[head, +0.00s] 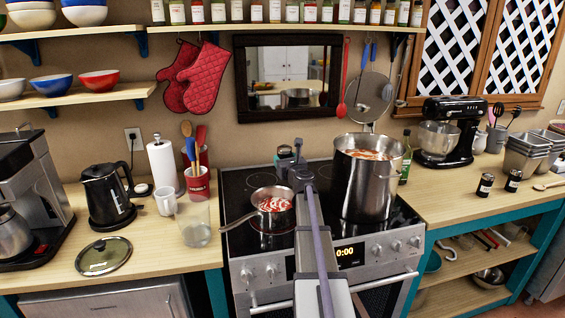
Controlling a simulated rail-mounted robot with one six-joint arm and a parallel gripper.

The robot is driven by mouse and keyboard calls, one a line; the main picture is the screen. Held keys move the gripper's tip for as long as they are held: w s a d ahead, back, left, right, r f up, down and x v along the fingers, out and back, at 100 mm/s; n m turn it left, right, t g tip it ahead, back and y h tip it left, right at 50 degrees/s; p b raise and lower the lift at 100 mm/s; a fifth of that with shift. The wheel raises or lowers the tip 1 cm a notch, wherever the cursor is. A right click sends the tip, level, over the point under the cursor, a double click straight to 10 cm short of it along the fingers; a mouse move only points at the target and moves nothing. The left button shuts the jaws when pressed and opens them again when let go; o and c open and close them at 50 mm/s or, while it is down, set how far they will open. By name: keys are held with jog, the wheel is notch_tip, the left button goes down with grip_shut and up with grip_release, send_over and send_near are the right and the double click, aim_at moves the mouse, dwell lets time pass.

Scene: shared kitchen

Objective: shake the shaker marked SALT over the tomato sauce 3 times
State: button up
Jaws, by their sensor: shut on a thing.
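My arm reaches forward over the stove, and my gripper (286,154) is at its far end, above the back of the cooktop. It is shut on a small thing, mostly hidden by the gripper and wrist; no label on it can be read. A small saucepan (257,219) with red sauce (277,205) streaked with white sits on the left of the stove, nearer than my gripper. A tall steel pot (366,193) with orange-red contents (369,155) stands to the right. I cannot tell which holds the tomato sauce. Two dark labelled jars (485,186) (513,181) stand on the right counter, their lettering too small to read.
The tall pot rises close to the right of my arm. A red utensil crock (197,185), a clear glass jar (194,226) and a white mug (165,201) stand left of the stove. The right counter's front is clear.

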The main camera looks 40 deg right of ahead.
jog(key=n+t+b, duration=0.1)
jog(key=n, duration=0.5)
jog(key=shift+a+f+n+b, duration=0.1)
jog(key=shift+a+n+b, duration=0.05)
jog(key=shift+n+b, duration=0.2)
jog(key=n+t+y+b, duration=0.1)
jog(key=n, duration=0.6)
jog(key=shift+f, duration=0.1)
jog(key=n+y, duration=0.1)
jog(key=n, duration=0.2)
jog(key=n+y, duration=0.1)
jog(key=n, duration=0.3)
jog(key=shift+f+n+t+b, duration=0.1)
jog(key=shift+n+t+b, duration=0.15)
jog(key=shift+t+b, duration=0.05)
jog(key=n+y, duration=0.1)
jog(key=n, duration=0.5)
jog(key=shift+f, duration=0.1)
notch_tip(320, 180, down, 6)
jog(key=b, duration=0.5)
jog(key=shift+r+p, duration=3)
jog(key=shift+r, duration=0.35)
jog(key=shift+f+b, duration=0.35)
jog(key=shift+f, duration=0.05)
